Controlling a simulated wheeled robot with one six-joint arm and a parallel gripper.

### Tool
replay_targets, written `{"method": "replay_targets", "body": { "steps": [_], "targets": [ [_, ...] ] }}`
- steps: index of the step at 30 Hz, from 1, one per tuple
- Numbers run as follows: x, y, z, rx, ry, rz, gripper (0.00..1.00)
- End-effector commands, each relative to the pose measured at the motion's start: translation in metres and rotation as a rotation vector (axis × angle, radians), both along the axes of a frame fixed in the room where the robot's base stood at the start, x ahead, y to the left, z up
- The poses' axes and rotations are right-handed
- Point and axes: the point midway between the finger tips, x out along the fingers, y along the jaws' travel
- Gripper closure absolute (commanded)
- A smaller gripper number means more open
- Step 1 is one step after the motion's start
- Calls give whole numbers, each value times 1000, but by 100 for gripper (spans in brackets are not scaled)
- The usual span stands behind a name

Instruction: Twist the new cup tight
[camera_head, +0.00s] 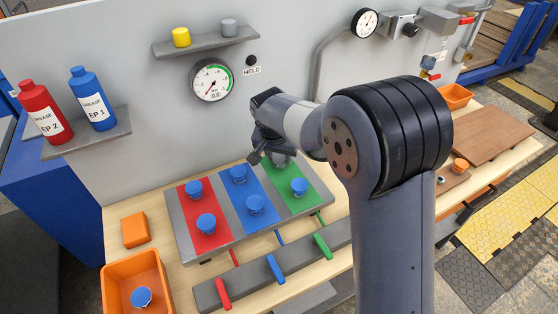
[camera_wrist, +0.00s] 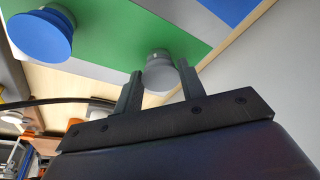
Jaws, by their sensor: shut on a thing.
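The grey cup (camera_wrist: 160,74) sits on the far end of the green strip (camera_wrist: 115,35) of the board. It shows between the two fingers of my gripper (camera_wrist: 161,82), which is shut on it. In the head view my gripper (camera_head: 262,152) is low over the far end of the green strip (camera_head: 287,182), and my arm hides most of the grey cup (camera_head: 279,159). A blue cup (camera_head: 299,186) sits nearer on the same strip and also shows in the wrist view (camera_wrist: 40,36). How tightly the grey cup is seated I cannot tell.
Blue cups sit on the red strip (camera_head: 206,223) and blue strip (camera_head: 255,203). Coloured levers (camera_head: 276,268) line the front. An orange bin (camera_head: 134,286) holds a blue cup (camera_head: 141,297). A round gauge (camera_head: 211,79) and a shelf (camera_head: 206,40) with yellow and grey cups are on the wall.

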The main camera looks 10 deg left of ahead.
Motion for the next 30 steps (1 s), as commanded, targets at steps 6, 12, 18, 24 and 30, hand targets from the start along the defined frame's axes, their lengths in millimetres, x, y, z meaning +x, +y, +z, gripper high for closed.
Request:
{"method": "replay_targets", "body": {
  "steps": [6, 12, 18, 24, 30],
  "targets": [
    [0, 0, 0, 0, 1, 0, 85],
    [0, 1, -2, -2, 0, -103, 85],
    [1, 2, 0, -1, 0, -267, 59],
    [1, 2, 0, 0, 0, -264, 43],
    [1, 2, 0, 0, 1, -262, 36]
  ]
}}
